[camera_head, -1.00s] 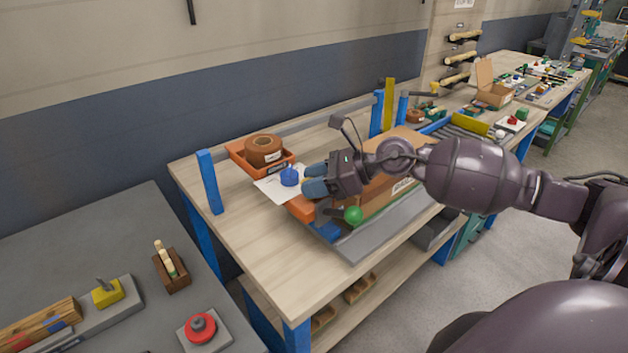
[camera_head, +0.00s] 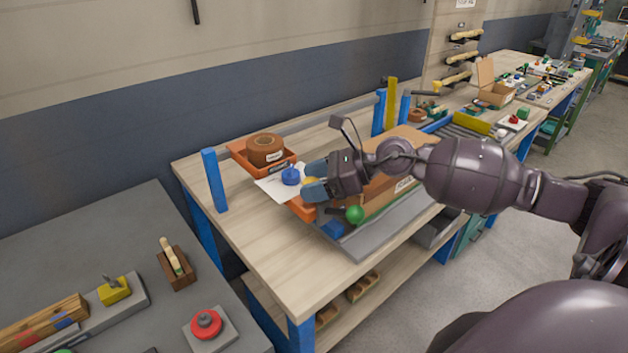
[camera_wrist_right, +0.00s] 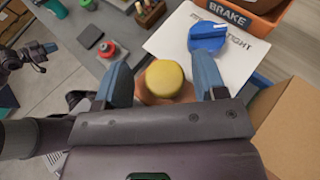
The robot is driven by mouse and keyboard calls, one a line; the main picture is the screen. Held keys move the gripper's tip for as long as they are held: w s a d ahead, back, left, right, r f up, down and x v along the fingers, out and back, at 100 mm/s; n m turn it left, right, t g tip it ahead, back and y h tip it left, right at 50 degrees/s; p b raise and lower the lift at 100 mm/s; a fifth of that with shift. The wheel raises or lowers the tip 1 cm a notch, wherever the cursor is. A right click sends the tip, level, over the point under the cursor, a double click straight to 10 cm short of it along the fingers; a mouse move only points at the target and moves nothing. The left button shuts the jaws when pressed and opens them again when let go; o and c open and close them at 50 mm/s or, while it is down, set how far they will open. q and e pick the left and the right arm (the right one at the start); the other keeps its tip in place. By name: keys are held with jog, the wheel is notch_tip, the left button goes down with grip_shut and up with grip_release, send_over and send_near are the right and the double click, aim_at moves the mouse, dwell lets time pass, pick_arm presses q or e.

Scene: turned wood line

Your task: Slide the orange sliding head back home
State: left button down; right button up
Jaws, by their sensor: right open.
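The orange sliding head (camera_head: 301,208) is partly hidden behind my right gripper (camera_head: 313,180) in the head view. A round yellow knob (camera_wrist_right: 165,79) sits above an orange-brown part that shows just below it in the right wrist view. The blue fingers of my right gripper (camera_wrist_right: 163,82) are open, one on each side of the knob, with a visible gap on both sides. The yellow knob shows only as a sliver between the fingers in the head view (camera_head: 310,182). My left gripper is not in view.
A blue knob (camera_head: 290,176) stands on a white card (camera_head: 270,188) beside the fingers. An orange bin (camera_head: 240,157) holds a brown roll (camera_head: 265,147) behind it. A cardboard box (camera_head: 405,140) is close behind my gripper. A green ball (camera_head: 355,214) is near its underside.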

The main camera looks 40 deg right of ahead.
jog(key=shift+d, duration=0.1)
jog(key=v, duration=1)
jog(key=shift+s+d+r, duration=0.15)
jog(key=shift+s+r, duration=0.1)
dwell(0.5)
jog(key=s+a+f+n+t+h, duration=0.1)
jog(key=s+f+n+t+h, duration=0.1)
jog(key=f+n, duration=0.7)
jog(key=s+a+f+n+t+h, duration=0.2)
jog(key=s+f+n+h, duration=0.2)
jog(key=f+n, duration=0.5)
jog(key=s+a+f+n+t+h, duration=0.2)
jog(key=f+n+h, duration=0.2)
jog(key=f+n, duration=0.5)
jog(key=shift+s+f+n+h, duration=0.1)
jog(key=shift+s+n+h, duration=0.1)
jog(key=shift+n, duration=1.65)
jog(key=shift+s+n+h, duration=0.1)
jog(key=shift+s+n, duration=0.1)
jog(key=shift+n, duration=1.65)
jog(key=s+a+f+m+g, duration=0.3)
jog(key=s+a+f+m, duration=0.1)
jog(key=a+f+m, duration=0.3)
jog(key=shift+s+a+m, duration=0.25)
jog(key=shift+a+m, duration=0.05)
jog(key=shift+a, duration=0.05)
jog(key=shift+r, duration=0.1)
